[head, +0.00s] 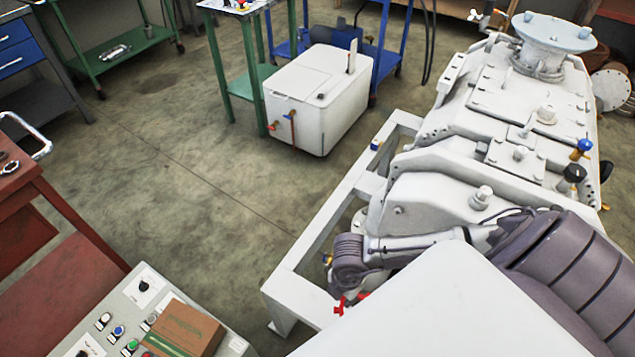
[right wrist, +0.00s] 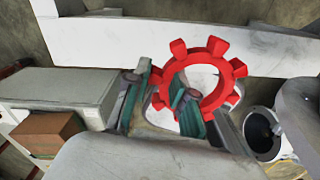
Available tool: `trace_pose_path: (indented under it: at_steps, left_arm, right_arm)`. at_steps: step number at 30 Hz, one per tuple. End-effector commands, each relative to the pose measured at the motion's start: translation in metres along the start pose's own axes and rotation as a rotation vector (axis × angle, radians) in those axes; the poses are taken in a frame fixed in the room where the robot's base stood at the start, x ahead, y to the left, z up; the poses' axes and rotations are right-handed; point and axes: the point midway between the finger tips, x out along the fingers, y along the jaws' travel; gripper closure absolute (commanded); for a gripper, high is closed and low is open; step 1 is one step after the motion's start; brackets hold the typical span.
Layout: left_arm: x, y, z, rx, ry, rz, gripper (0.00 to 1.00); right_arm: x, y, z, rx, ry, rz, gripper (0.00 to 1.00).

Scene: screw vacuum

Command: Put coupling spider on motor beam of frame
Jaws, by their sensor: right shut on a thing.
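The coupling spider is a red toothed ring; in the right wrist view it (right wrist: 238,68) is at my right gripper (right wrist: 161,85), which is shut on it. The ring stands out past the fingers. In the head view, small red parts (head: 341,306) that look like the spider show below my right wrist, mostly hidden by a white body part. The white frame (head: 312,243) runs beside the large machine, and a white beam (right wrist: 130,38) crosses behind the spider in the wrist view. I cannot tell which beam is the motor beam. My left gripper is out of view.
The large white vacuum machine (head: 470,150) fills the right side. A control panel (head: 108,325) with a cardboard box (head: 184,330) is at lower left. A white tank (head: 320,95), a green table (head: 225,50) and a red bench (head: 30,195) stand around. The middle floor is clear.

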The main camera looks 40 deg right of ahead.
Motion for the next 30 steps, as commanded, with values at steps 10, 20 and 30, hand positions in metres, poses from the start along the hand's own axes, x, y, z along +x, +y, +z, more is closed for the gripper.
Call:
trace_pose_path:
  at_steps: [10, 20, 30]
  left_arm:
    - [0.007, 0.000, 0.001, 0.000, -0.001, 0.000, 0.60]
    - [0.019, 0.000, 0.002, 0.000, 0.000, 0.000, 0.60]
    - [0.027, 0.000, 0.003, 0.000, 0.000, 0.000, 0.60]
  right_arm:
    - [0.031, 0.021, -0.003, 0.165, 0.003, 0.005, 1.00]
    - [0.074, 0.090, -0.017, 0.162, 0.002, 0.002, 1.00]
    - [0.103, 0.105, -0.020, 0.161, 0.001, -0.001, 1.00]
